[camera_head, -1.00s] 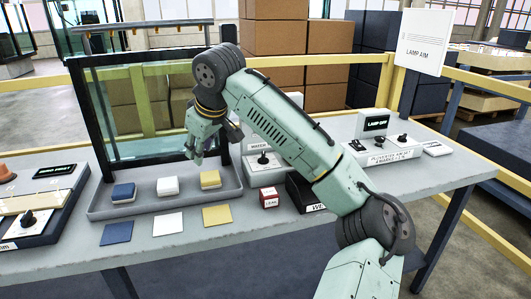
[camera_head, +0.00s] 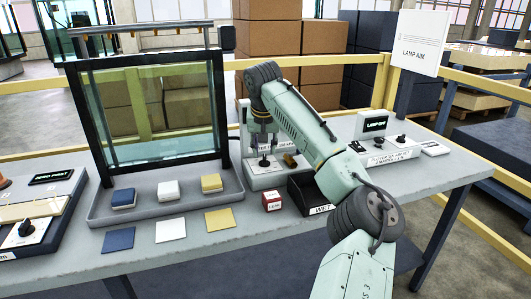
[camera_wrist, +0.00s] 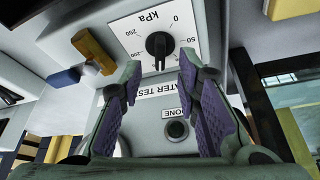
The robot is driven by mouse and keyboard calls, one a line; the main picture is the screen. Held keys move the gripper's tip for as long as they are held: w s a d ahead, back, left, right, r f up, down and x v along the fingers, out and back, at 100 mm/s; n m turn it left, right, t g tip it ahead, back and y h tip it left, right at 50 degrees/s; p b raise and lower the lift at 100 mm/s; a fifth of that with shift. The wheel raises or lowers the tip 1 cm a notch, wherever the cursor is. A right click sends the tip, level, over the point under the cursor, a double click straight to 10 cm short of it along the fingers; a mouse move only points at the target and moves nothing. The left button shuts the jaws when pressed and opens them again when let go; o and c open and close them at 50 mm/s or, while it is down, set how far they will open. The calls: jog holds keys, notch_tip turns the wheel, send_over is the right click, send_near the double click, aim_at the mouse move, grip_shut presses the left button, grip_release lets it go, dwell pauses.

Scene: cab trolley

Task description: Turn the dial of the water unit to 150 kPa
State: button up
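The water unit (camera_head: 266,182) stands on the table, right of the framed glass pane, in the head view. In the wrist view its face shows upside down, with a black dial (camera_wrist: 158,45) on a white kPa scale (camera_wrist: 205,25). The marks 0, 50, 200 and 250 show; those between are hidden or unclear. I cannot tell which value the dial points to. My gripper (camera_head: 265,150) is over the unit, pointing down. In the wrist view my gripper (camera_wrist: 160,70) is open, one finger on each side near the dial. I cannot tell whether they touch it.
A dark WET box (camera_head: 309,196) and a small red-and-white box (camera_head: 271,201) stand close to the unit. A yellow handle-like piece (camera_wrist: 93,50) is beside the scale. A round DONE button (camera_wrist: 177,129) is on the unit. The lamp unit (camera_head: 378,156) is at right.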

aim_at(264, 157)
jog(key=shift+x, duration=1.9)
jog(key=shift+c, duration=0.4)
grip_shut()
jog(key=shift+a+p, duration=0.1)
jog(key=shift+p, duration=0.2)
